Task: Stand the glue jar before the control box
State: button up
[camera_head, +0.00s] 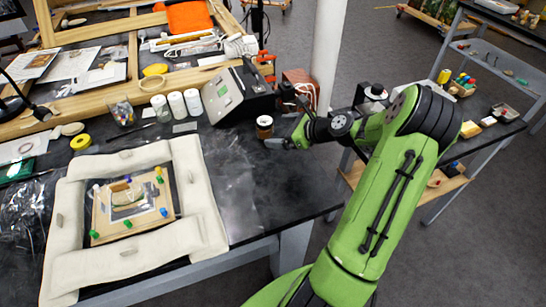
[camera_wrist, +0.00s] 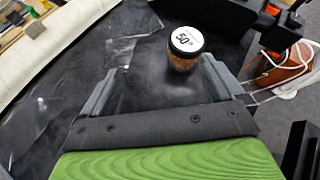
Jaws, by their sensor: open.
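The glue jar (camera_head: 264,127) is a small amber jar standing upright on the black tabletop. It also shows in the wrist view (camera_wrist: 185,50), with a white lid printed "50". The control box (camera_head: 237,94), with a pale sloped face and black body, stands just behind and left of the jar, with a small gap between them. My gripper (camera_head: 279,134) is at the jar's right side, low over the table. In the wrist view my gripper (camera_wrist: 158,76) has its fingers spread, with the jar ahead between their tips, nearer the right finger. I cannot tell whether either finger touches it.
White-lidded bottles (camera_head: 177,105) stand left of the control box. A brown block with cables (camera_head: 299,88) sits to its right, near a white post (camera_head: 328,50). A padded cream frame (camera_head: 200,190) lies front left. Clear tabletop lies in front of the jar.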

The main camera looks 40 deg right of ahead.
jog(key=s+a+r+n+g+h, duration=0.1)
jog(key=s+a+r+n+g, duration=0.25)
jog(key=a+n, duration=0.6)
jog(key=s+a+r+n+g+h, duration=0.1)
jog(key=s+a+r+n+g, duration=0.25)
jog(key=a+n, duration=0.55)
jog(key=s+a+r+n+h, duration=0.1)
jog(key=s+a+r+n, duration=0.2)
jog(key=s, duration=0.6)
jog(key=s+a+r+n+t, duration=0.1)
jog(key=s+a+r+n, duration=0.1)
jog(key=s+n, duration=0.6)
jog(key=shift+s+a+r+h, duration=0.35)
jog(key=shift+a+r+h, duration=0.05)
jog(key=shift+a, duration=0.05)
jog(key=shift+n, duration=0.25)
notch_tip(320, 180, up, 4)
jog(key=p, duration=0.4)
